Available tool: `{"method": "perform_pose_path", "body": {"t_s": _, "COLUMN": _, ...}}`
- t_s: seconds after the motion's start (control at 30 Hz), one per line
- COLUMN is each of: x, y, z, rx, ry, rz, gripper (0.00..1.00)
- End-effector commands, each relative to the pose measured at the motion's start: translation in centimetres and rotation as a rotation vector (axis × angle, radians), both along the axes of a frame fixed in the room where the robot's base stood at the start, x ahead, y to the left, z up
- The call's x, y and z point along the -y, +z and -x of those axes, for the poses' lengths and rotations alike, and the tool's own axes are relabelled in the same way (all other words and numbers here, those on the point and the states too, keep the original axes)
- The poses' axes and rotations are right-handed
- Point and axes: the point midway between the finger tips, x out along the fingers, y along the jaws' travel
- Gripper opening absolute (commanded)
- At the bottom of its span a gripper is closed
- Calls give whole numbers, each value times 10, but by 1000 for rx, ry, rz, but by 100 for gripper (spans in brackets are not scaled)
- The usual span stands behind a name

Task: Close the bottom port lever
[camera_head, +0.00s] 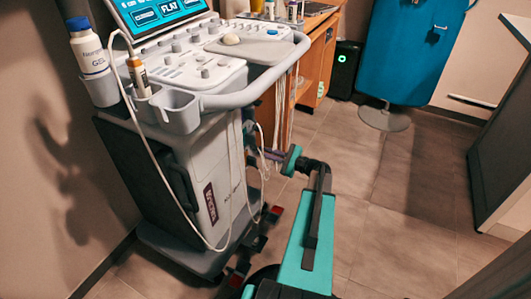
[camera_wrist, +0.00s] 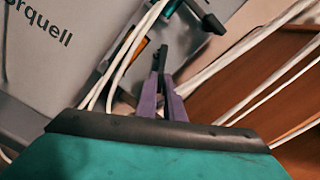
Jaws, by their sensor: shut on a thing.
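The ultrasound cart (camera_head: 205,175) stands at the left in the head view. My gripper (camera_head: 268,155) reaches its right side, low behind hanging white cables. In the wrist view my purple fingers (camera_wrist: 162,85) are closed together on a slim dark piece, which appears to be the bottom port lever (camera_wrist: 163,52). Fingers and cables partly hide it, so its exact angle is unclear. Another dark lever-like part (camera_wrist: 208,18) sticks out above and to the right, apart from the fingers. Orange (camera_wrist: 140,48) and teal (camera_wrist: 170,8) port parts show beside the cables.
White cables (camera_wrist: 125,60) hang close at the left of my fingers, and more cables (camera_wrist: 250,45) cross at the right. A wooden cabinet (camera_head: 318,60) stands behind the cart. A blue chair (camera_head: 410,45) is at the back. The tiled floor (camera_head: 400,220) at right is clear.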

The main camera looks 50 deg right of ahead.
Motion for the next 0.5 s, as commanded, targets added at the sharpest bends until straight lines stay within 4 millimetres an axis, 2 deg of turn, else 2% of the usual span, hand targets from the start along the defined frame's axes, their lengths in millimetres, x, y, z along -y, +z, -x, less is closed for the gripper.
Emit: {"method": "perform_pose_path", "body": {"t_s": 0.5, "x": -2, "y": -5, "z": 1, "rx": 131, "ry": 1, "rz": 459, "gripper": 0}}
